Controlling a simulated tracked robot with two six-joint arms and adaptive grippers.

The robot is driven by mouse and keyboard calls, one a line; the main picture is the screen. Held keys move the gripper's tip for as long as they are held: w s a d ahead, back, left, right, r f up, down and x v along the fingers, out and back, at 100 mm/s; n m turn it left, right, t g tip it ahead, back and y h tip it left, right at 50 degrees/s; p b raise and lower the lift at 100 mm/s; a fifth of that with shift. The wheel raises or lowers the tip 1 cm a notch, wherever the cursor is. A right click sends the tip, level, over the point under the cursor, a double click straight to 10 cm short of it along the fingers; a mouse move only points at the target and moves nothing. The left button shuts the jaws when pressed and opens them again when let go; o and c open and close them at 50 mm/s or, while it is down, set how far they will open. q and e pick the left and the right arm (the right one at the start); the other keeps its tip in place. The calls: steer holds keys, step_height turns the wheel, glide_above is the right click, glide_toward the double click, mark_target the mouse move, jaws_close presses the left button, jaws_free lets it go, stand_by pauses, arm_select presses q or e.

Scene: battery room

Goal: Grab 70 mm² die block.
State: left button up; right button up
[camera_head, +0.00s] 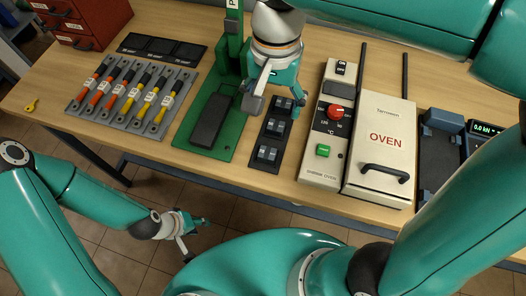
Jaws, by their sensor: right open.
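Several small metal die blocks sit in a narrow black rack (256,171) on the bench, right of the green press base. One is at the front (266,154), one in the middle (272,129), and more metal shows farther back. Their size marks are too small to read, so I cannot tell which is 70 mm². My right gripper (275,106) is open above the back part of the rack, fingers pointing down and apart. Its fingers partly hide the back blocks; contact cannot be told. My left gripper (195,239) is open and empty, low in front of the bench.
The green press (183,133) with a black pad stands left of the rack. A heater unit (320,170) and an oven (375,180) stand close on the right. Labelled cables in a grey holder (148,127) and black trays (162,48) lie left.

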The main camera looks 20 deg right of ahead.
steer(key=b, duration=0.3)
glide_above(267, 152)
step_height(267, 152, down, 4)
steer(key=f, duration=1.1)
steer(key=shift+s+d+f+b, duration=0.1)
steer(key=shift+s+f+b, duration=0.1)
steer(key=shift+f+b, duration=0.15)
steer(key=shift+w+f+p, duration=0.15)
steer(key=shift+f+p, duration=0.15)
steer(key=shift+f, duration=2.3)
steer(key=shift+c, duration=0.2)
jaws_close()
steer(key=shift+r, duration=0.1)
